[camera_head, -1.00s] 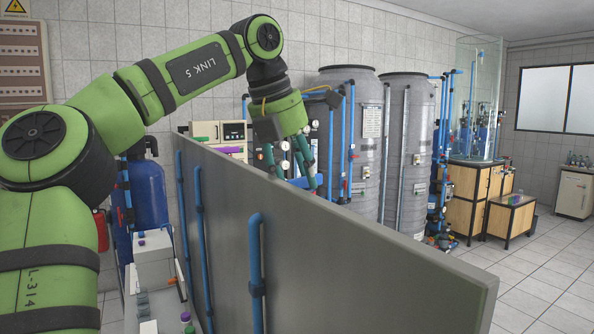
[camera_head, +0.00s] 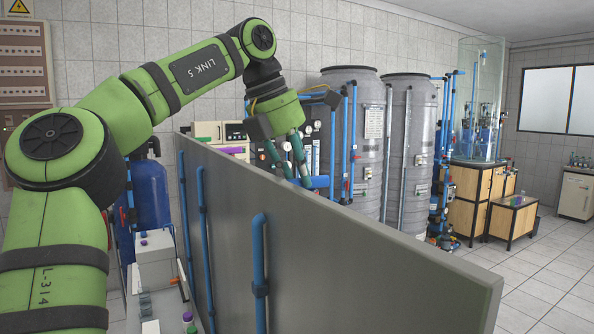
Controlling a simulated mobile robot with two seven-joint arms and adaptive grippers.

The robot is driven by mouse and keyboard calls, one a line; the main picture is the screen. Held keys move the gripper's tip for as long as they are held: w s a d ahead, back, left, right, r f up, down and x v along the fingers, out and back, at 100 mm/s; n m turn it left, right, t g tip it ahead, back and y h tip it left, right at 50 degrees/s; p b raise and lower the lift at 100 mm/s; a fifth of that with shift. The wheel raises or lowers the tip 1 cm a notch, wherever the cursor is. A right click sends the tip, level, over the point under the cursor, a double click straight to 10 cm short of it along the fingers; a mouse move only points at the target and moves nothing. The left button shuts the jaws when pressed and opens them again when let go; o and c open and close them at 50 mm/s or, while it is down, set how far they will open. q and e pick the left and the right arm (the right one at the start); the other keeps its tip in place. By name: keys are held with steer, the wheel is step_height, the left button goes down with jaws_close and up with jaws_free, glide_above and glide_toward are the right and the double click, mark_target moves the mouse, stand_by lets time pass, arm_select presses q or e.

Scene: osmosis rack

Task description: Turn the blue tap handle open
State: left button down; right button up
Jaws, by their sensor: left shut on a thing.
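The blue tap handle (camera_head: 320,181) shows just above the top edge of the grey panel, at the front of the rack. My left gripper (camera_head: 298,181) reaches down to it from above, with its two green fingers close together. The fingers are shut on the handle's left part, and the handle's right end sticks out past them. The lower part of the handle and whatever it is mounted on are hidden behind the panel. My right gripper is not in view.
A grey panel (camera_head: 340,245) with blue pipes (camera_head: 259,260) stands in front of the tap. Two tall grey tanks (camera_head: 352,130) stand behind. A blue tank (camera_head: 151,195) stands at left. The tiled floor (camera_head: 550,270) at right is clear.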

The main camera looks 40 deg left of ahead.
arm_select(q)
steer(key=c, duration=1.1)
jaws_free()
steer(key=shift+w+d, duration=0.1)
steer(key=shift+w, duration=0.1)
steer(key=shift+v, duration=3.7)
